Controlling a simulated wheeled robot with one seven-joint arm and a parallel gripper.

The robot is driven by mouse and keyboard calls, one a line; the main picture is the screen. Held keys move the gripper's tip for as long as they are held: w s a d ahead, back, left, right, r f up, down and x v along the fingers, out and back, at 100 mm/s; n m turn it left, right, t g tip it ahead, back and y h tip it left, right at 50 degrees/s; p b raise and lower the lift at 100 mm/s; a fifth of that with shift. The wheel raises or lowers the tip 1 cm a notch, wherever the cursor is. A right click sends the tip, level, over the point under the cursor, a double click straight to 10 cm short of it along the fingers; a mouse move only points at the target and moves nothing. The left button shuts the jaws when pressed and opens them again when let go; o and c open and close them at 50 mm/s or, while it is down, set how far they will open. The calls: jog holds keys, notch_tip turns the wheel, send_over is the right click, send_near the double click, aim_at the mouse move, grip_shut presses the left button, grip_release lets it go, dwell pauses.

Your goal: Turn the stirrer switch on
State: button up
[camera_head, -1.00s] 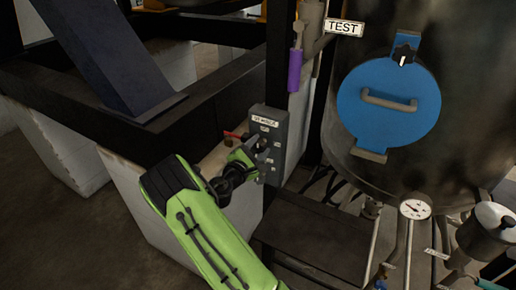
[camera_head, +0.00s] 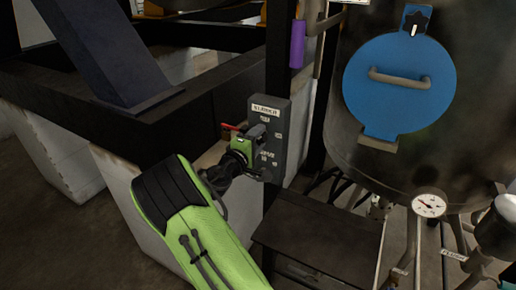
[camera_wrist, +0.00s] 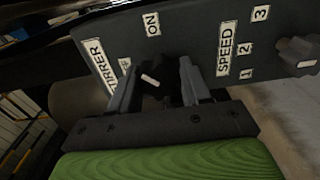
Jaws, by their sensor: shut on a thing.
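The dark grey stirrer panel (camera_head: 283,118) is upright on a dark post in the head view. In the wrist view, the panel (camera_wrist: 198,35) bears the labels STIRRER, ON and SPEED with 1, 2 and 3. The black stirrer switch (camera_wrist: 153,88) with a white pointer mark sits below the ON label (camera_wrist: 152,23) in that view. My gripper (camera_wrist: 158,82) has one finger on each side of the switch and is shut on it. The left finger partly covers a small label beside it. In the head view my gripper (camera_head: 258,143) is against the panel and hides the switch.
A speed knob (camera_wrist: 298,52) is on the same panel, right of my fingers. A red handle (camera_head: 230,127) is just left of my gripper. A tank with a blue round hatch (camera_head: 398,100) and a gauge (camera_head: 429,205) stands right. A dark step (camera_head: 315,238) lies below.

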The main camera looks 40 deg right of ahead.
jog(key=m+b, duration=0.1)
jog(key=b, duration=0.1)
jog(key=m+b, duration=0.4)
jog(key=shift+f, duration=0.25)
jog(key=m+b, duration=0.2)
jog(key=b, duration=0.1)
jog(key=shift+r+m, duration=0.1)
jog(key=shift+m, duration=0.3)
jog(key=shift+r+m+b, duration=0.1)
jog(key=shift+m+b, duration=0.2)
jog(key=shift+m, duration=0.1)
jog(key=shift+r, duration=0.1)
jog(key=o, duration=1.1)
jog(key=shift+c, duration=0.2)
jog(key=shift+a, duration=0.15)
jog(key=v, duration=1.5)
jog(key=shift+a, duration=0.25)
jog(key=shift+s, duration=0.1)
